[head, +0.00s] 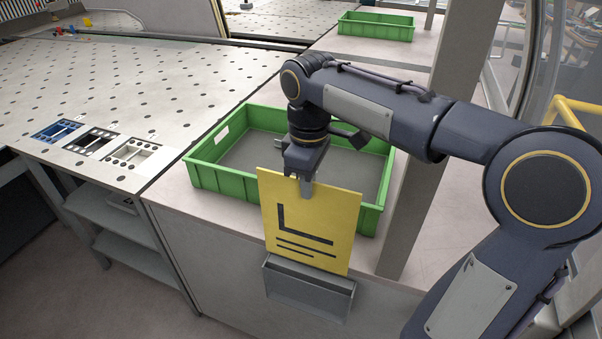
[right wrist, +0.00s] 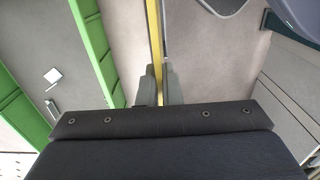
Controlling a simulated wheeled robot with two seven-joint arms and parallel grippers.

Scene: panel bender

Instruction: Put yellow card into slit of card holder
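The yellow card (head: 312,218), with black line markings, is upright and slightly tilted. My right gripper (head: 306,188) is shut on its upper edge. In the right wrist view the card (right wrist: 156,40) shows edge-on as a thin yellow strip between the two fingers (right wrist: 159,84). The grey card holder (head: 308,293) is on the front face of the counter, directly below the card. The card's lower edge meets the holder's top rim in the head view; I cannot tell whether it is inside the slit or just above it. My left gripper is not in view.
A green bin (head: 225,178) stands on the counter behind the card, with a second green bin (head: 376,27) farther back. A grey post (head: 428,160) rises right of the card. A perforated table (head: 130,85) with tool inserts lies at left.

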